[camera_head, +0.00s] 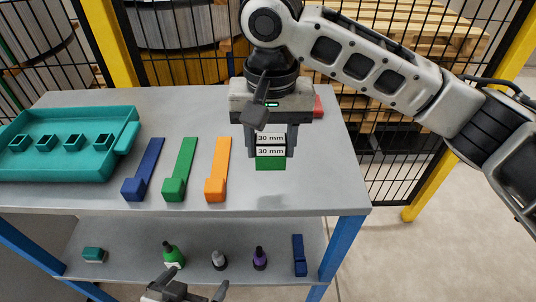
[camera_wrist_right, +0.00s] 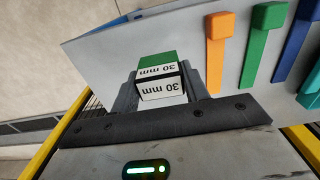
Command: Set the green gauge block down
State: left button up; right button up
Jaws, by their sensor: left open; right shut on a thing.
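The green gauge block (camera_head: 270,163), with white "30 mm" labels, is between the fingers of my right gripper (camera_head: 270,152), over the right part of the grey table (camera_head: 325,180). The right wrist view shows the block (camera_wrist_right: 156,59) gripped from both sides by the shut fingers (camera_wrist_right: 160,88). I cannot tell whether its underside touches the tabletop. My left gripper (camera_head: 187,292) is open and empty at the bottom of the head view, in front of the lower shelf.
Orange (camera_head: 218,168), green (camera_head: 180,168) and blue (camera_head: 143,168) bars lie left of the block. A teal tray (camera_head: 115,165) with square sockets is far left. A red item (camera_head: 318,107) lies behind my right gripper. Small bottles stand on the lower shelf (camera_head: 205,272).

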jog(key=shift+w+a+f, duration=0.15)
jog(key=shift+w+f, duration=0.7)
jog(key=shift+f, duration=0.2)
jog(key=shift+w+f, duration=0.2)
jog(key=shift+f, duration=1.55)
jog(key=shift+f+p, duration=0.1)
jog(key=shift+p, duration=0.25)
jog(key=o, duration=1)
notch_tip(320, 180, up, 12)
jog(key=shift+r, duration=0.15)
